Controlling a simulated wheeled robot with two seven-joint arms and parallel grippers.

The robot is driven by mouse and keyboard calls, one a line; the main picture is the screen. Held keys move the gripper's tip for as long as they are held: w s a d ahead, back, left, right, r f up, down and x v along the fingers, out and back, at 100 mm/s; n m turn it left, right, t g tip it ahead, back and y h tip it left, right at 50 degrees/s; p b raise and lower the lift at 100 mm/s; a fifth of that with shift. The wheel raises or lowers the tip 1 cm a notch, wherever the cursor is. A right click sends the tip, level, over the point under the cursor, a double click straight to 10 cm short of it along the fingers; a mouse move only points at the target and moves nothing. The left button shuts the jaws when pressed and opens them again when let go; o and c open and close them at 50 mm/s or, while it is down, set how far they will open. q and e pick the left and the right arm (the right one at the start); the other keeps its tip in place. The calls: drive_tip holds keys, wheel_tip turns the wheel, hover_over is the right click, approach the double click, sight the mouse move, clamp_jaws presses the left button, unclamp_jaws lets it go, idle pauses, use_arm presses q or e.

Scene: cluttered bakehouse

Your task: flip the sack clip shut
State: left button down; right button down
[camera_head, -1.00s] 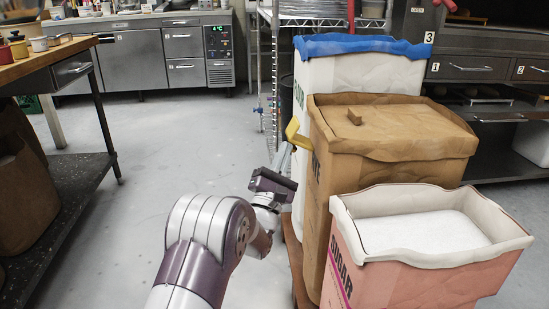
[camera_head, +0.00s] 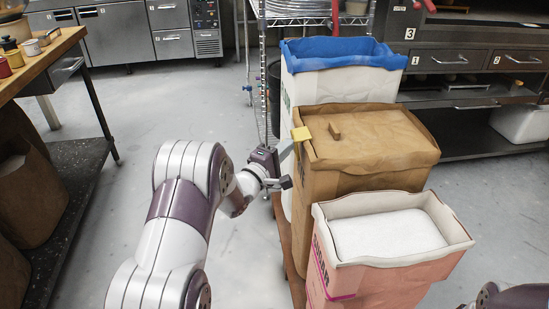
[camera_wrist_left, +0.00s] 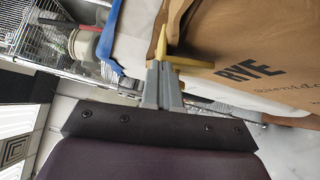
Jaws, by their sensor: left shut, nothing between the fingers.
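The yellow sack clip (camera_head: 301,134) sits at the upper left rim of the brown rye sack (camera_head: 345,185). In the left wrist view the clip (camera_wrist_left: 190,63) shows a bar along the sack and a pointed part standing at an angle to it, just beyond my fingertips. My left gripper (camera_head: 288,150) is shut and empty, close beside the clip on its left. Its grey fingers also show in the left wrist view (camera_wrist_left: 162,82) and hide part of the clip. Whether they touch it I cannot tell. My right gripper is out of view.
A white sack with a blue rim (camera_head: 345,85) stands behind the rye sack. An open pink sugar sack (camera_head: 375,280) stands in front. A wire rack (camera_head: 262,80) is at the back. A worktable (camera_head: 50,62) is at the left, with free floor (camera_head: 150,130) between.

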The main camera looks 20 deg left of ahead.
use_arm(q)
drive_tip(key=p, duration=0.1)
drive_tip(key=d+r+m+g+p, duration=0.1)
drive_tip(key=shift+w+p, duration=0.25)
drive_tip(key=shift+p, duration=0.15)
drive_tip(key=shift+f, duration=0.1)
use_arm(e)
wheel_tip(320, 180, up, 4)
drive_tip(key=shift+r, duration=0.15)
use_arm(q)
drive_tip(key=shift+m, duration=0.3)
